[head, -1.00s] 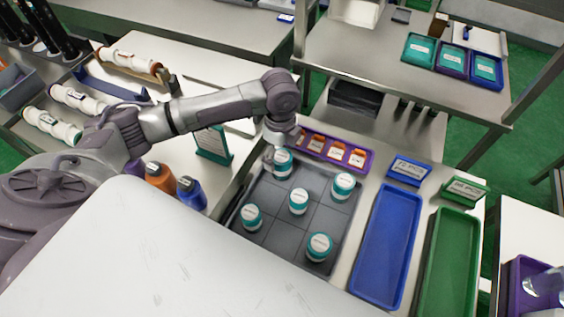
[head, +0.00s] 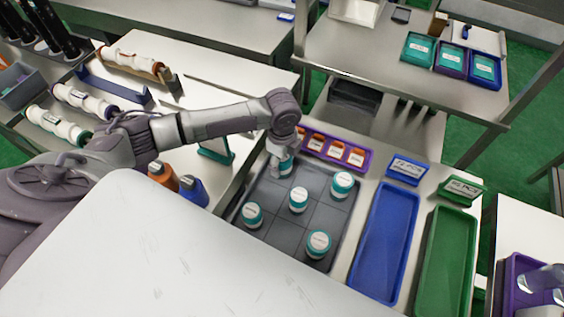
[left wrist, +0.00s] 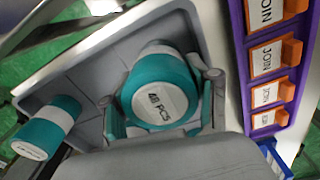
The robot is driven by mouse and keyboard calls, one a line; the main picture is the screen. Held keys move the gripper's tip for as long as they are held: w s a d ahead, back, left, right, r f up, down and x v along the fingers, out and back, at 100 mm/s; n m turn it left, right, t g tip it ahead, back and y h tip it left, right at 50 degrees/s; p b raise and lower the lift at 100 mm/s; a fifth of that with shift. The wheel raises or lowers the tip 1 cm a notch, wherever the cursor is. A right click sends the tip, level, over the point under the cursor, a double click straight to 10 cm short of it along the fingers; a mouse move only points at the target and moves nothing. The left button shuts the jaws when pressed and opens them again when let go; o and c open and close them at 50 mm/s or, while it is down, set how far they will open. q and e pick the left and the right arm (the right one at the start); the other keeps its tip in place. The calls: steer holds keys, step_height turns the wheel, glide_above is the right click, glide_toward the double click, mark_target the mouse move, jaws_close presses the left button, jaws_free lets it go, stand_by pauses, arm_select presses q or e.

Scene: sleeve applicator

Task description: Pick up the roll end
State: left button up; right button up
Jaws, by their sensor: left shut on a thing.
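Several short round roll ends, teal with white tops, stand in a dark grey divided tray (head: 268,241). My left gripper (head: 280,168) is at the tray's far corner, shut on one roll end (head: 287,166). In the left wrist view, this roll end (left wrist: 160,95) sits between the two fingers (left wrist: 163,112) and its label reads "48 PCS". I cannot tell whether it is clear of the tray floor. Other roll ends are nearby: one to the right (head: 342,185), one in the middle (head: 298,199), one at the left (head: 252,215) and one in front (head: 318,244). My right gripper is not in view.
A purple bin row (head: 336,150) with orange parts stands just behind the tray. A blue tray (head: 385,240) and a green tray (head: 447,262) lie empty to the right. Orange and blue spools (head: 192,190) and a small sign (head: 216,150) stand to the left.

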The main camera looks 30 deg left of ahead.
arm_select(q)
steer(key=shift+r, duration=0.15)
steer(key=shift+r, duration=0.25)
steer(key=r, duration=0.1)
steer(key=r+b, duration=0.1)
steer(key=r, duration=0.1)
steer(key=shift+s+d+r, duration=0.15)
steer(key=shift+d+r, duration=0.15)
steer(key=shift+d, duration=0.1)
steer(key=s+d+r, duration=0.2)
steer(key=d, duration=0.1)
steer(key=s+d+r+b, duration=0.1)
steer(key=s+d+r, duration=0.1)
steer(key=d, duration=0.1)
steer(key=s+d+r+b, duration=0.1)
steer(key=s+d+r, duration=0.1)
steer(key=d, duration=0.1)
steer(key=shift+d+r, duration=0.1)
steer(key=shift+r, duration=0.2)
